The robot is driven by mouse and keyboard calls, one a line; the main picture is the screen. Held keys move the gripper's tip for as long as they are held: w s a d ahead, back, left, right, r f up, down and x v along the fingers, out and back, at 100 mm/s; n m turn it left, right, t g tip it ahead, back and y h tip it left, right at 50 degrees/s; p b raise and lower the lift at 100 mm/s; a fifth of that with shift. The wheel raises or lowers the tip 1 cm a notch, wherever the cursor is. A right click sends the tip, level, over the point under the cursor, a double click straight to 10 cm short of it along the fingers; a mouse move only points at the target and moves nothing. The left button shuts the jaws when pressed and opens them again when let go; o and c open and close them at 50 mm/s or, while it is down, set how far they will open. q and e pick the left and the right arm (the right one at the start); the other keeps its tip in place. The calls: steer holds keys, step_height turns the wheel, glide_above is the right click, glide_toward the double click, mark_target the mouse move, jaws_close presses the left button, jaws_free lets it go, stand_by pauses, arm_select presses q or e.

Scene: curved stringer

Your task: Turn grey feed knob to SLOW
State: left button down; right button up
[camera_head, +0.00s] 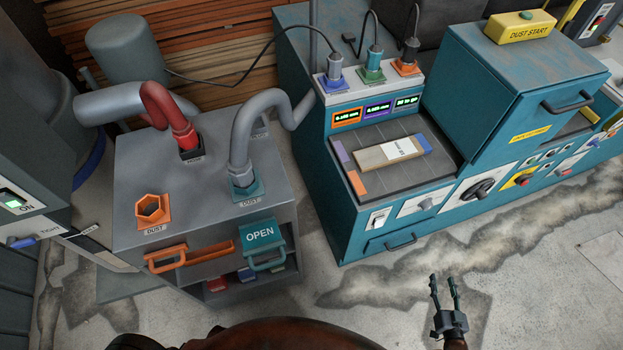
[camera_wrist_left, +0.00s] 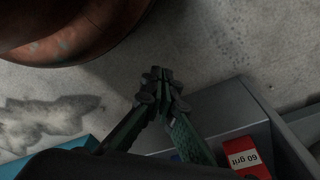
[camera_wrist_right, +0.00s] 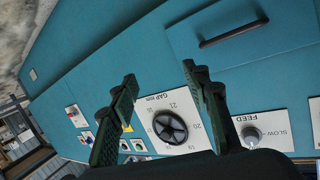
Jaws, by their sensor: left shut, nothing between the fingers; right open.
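The grey feed knob (camera_wrist_right: 250,138) sits on a white FEED panel (camera_wrist_right: 276,131) at the lower right of the right wrist view. The word SLOW shows on that panel, at the right of the knob. In the head view the feed knob (camera_head: 425,204) is on the teal machine's front; its pointer is too small to read. My right gripper (camera_head: 445,280) is open and empty, in front of and below the panel, apart from the knob. It also shows in the right wrist view (camera_wrist_right: 159,73). My left gripper (camera_wrist_left: 160,73) is shut and empty, seen only in the left wrist view.
A black GAP handwheel (camera_wrist_right: 170,127) is beside the FEED panel. A white switch (camera_head: 377,218) and a drawer handle (camera_head: 401,242) are nearby. A wooden board (camera_head: 392,152) lies on the machine bed. A grey dust cabinet (camera_head: 205,185) stands left. Floor before the machine is clear.

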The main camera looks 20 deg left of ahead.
steer(key=w+a+r+n+t+y+b, duration=0.1)
steer(key=w+a+r+t+y+b, duration=0.25)
steer(key=w+r, duration=0.4)
arm_select(q)
step_height(320, 180, up, 10)
steer(key=w+d+b, duration=0.1)
steer(key=w+b, duration=0.2)
steer(key=b, duration=0.2)
arm_select(e)
steer(key=n+y, duration=0.3)
steer(key=y, duration=0.4)
glide_toward(428, 210)
steer(key=shift+g, duration=0.35)
steer(key=b+x, duration=0.1)
steer(key=x, duration=0.6)
steer(key=shift+w+a+r+b, duration=0.1)
steer(key=shift+w+r+b, duration=0.2)
steer(key=shift+r+b, duration=0.1)
steer(key=shift+w+a+r+h, duration=0.2)
steer(key=shift+w+h, duration=0.05)
arm_select(q)
steer(key=w+d+f+t+h, duration=0.1)
steer(key=w+d+f, duration=0.2)
steer(key=f, duration=0.1)
steer(key=shift+w+f+t, duration=0.15)
steer(key=shift+w+t, duration=0.15)
steer(key=shift+t, duration=0.1)
arm_select(e)
steer(key=shift+c, duration=0.3)
steer(key=c, duration=1.1)
